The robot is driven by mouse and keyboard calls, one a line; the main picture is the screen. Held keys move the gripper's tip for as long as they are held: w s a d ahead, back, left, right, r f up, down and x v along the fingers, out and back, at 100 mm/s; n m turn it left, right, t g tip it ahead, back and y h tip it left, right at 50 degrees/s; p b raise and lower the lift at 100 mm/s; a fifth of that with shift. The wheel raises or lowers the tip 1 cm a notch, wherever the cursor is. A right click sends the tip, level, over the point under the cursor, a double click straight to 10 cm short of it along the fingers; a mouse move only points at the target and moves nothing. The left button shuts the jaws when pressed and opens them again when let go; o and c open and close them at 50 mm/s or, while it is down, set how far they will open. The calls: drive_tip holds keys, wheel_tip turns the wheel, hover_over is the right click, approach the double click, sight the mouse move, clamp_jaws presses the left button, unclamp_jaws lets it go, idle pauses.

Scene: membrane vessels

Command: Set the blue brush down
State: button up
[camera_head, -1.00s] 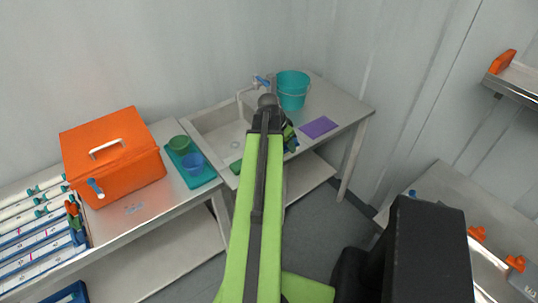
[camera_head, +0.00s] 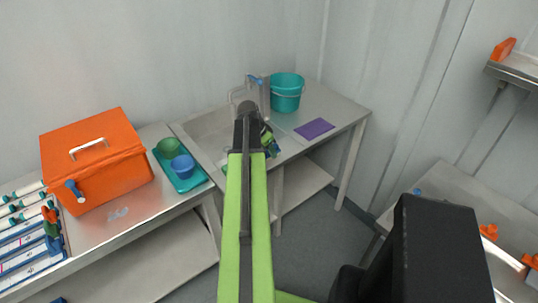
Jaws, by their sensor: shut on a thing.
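My gripper (camera_head: 269,140) is mostly hidden behind the dark end of my green arm, over the front edge of the sink bench. Green and dark parts of it show to the right of the arm. It is shut on a small blue piece (camera_head: 273,151), which seems to be the blue brush. The rest of the brush is hidden, so its tilt and whether it touches the bench cannot be told.
A sink (camera_head: 208,133) lies left of my arm. A teal bucket (camera_head: 286,95) and a purple mat (camera_head: 315,128) are on the bench at right. A teal tray (camera_head: 190,181) holds green and blue bowls beside an orange box (camera_head: 97,158). Bare bench surrounds the mat.

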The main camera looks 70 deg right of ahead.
drive_tip(key=o, duration=1.2)
drive_tip(key=shift+r+p, duration=0.35)
drive_tip(key=shift+r, duration=0.05)
drive_tip(key=p+v, duration=1)
drive_tip(key=v, duration=0.1)
drive_tip(key=shift+w+a+r, duration=0.1)
drive_tip(key=shift+a+r, duration=0.05)
drive_tip(key=shift+a, duration=0.05)
